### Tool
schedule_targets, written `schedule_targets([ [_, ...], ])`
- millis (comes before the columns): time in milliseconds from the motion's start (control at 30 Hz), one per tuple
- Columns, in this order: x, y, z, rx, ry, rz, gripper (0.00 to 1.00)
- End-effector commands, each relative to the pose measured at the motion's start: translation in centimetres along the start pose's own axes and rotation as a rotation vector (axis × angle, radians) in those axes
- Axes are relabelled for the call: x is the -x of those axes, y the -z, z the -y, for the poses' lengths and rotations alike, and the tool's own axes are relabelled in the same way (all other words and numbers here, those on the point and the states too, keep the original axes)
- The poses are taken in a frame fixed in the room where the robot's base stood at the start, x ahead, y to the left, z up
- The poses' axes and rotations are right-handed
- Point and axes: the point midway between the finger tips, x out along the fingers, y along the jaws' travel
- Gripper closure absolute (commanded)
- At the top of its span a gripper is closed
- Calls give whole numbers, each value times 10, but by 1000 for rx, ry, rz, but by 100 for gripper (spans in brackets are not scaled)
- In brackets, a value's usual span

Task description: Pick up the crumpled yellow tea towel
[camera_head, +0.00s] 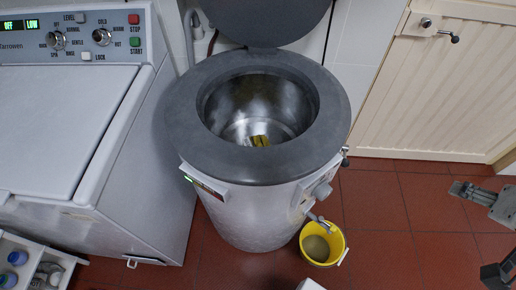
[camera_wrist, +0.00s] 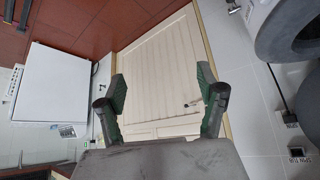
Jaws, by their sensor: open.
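A small yellow crumpled piece of cloth, the tea towel (camera_head: 260,140), lies low inside the metal drum of a round machine (camera_head: 185,110) with a dark grey rim. It shows only as a small patch with dark folds. The machine's dark lid stands open behind the opening. In the wrist view my gripper (camera_wrist: 162,82) is open, with its two green-padded fingers wide apart and nothing between them. It faces a cream panelled door, away from the drum opening. The towel is not in the wrist view.
A yellow bucket (camera_head: 338,243) stands on the red tiles below the machine's spout. A white washing machine (camera_head: 60,130) stands close on the left. A cream cupboard door (camera_head: 440,95) is at the right. Tiled floor at the right is mostly clear.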

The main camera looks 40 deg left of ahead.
Motion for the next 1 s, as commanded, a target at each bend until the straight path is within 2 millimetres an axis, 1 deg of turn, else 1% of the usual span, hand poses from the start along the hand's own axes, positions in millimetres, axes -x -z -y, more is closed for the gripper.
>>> schedule_targets([
  [33, 0, 0, 0, 0, 0, 0, 21],
  [100, 0, 0, 0, 0, 0, 0, 13],
  [367, 0, 1, 1, -2, 1, 1, 13],
  [467, -2, 6, 6, -15, 10, 7, 13],
  [533, -6, 15, 13, -40, 21, 16, 13],
  [667, -16, 38, 37, -110, 50, 48, 13],
  [767, -26, 56, 59, -172, 71, 78, 13],
  [867, -38, 73, 83, -235, 87, 108, 13],
  [1000, -57, 93, 121, -319, 103, 155, 13],
])
